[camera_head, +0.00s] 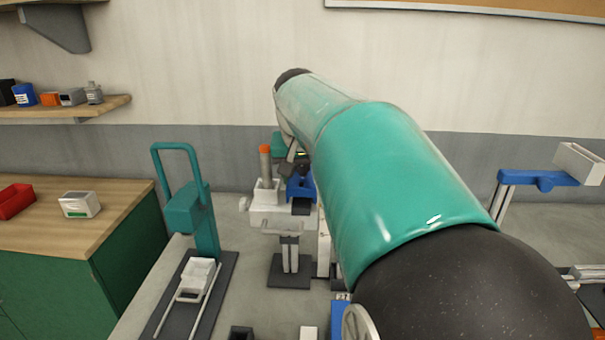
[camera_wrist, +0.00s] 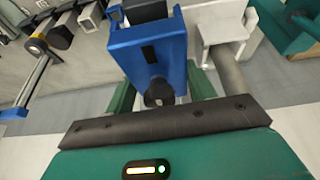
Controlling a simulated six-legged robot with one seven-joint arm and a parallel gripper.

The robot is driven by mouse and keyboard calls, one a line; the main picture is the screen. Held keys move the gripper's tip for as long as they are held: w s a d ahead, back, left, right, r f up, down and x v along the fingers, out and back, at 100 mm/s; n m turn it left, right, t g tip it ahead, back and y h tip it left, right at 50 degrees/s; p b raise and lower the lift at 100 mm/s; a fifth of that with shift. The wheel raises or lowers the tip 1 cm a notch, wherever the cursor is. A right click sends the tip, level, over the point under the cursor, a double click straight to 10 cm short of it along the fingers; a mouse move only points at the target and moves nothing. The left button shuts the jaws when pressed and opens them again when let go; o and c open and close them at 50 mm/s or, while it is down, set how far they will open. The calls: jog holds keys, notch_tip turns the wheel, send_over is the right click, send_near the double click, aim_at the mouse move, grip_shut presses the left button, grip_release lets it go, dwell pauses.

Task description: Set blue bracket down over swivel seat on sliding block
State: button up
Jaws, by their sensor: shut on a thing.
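My gripper (camera_wrist: 161,92) shows in the wrist view with its green fingers on both sides of the blue bracket (camera_wrist: 146,48), shut on it. The bracket has a flat blue face with a dark slot, and a dark round part shows at its near end. In the head view, a blue piece (camera_head: 296,189) that looks like the bracket shows beside my teal arm, near the back of the bench. My gripper there is mostly hidden by the arm. A white block on two rails (camera_head: 195,275) may be the sliding block; I cannot make out the swivel seat.
A white fixture with an orange-topped post (camera_head: 265,165) stands close left of the blue piece. A teal handled stand (camera_head: 200,215) is further left. A small grey stand (camera_head: 289,255) is in front. A blue arm on posts (camera_head: 540,180) is at right.

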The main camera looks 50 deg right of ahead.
jog(key=shift+s+a+f, duration=0.1)
jog(key=shift+f, duration=1.4)
dwell(0.8)
jog(key=o, duration=1.2)
jog(key=shift+o, duration=0.2)
jog(key=shift+s, duration=0.1)
jog(key=shift+r, duration=0.25)
jog(key=v, duration=1.4)
jog(key=shift+w+r, duration=0.25)
jog(key=shift+r, duration=0.05)
jog(key=shift+s+a, duration=0.1)
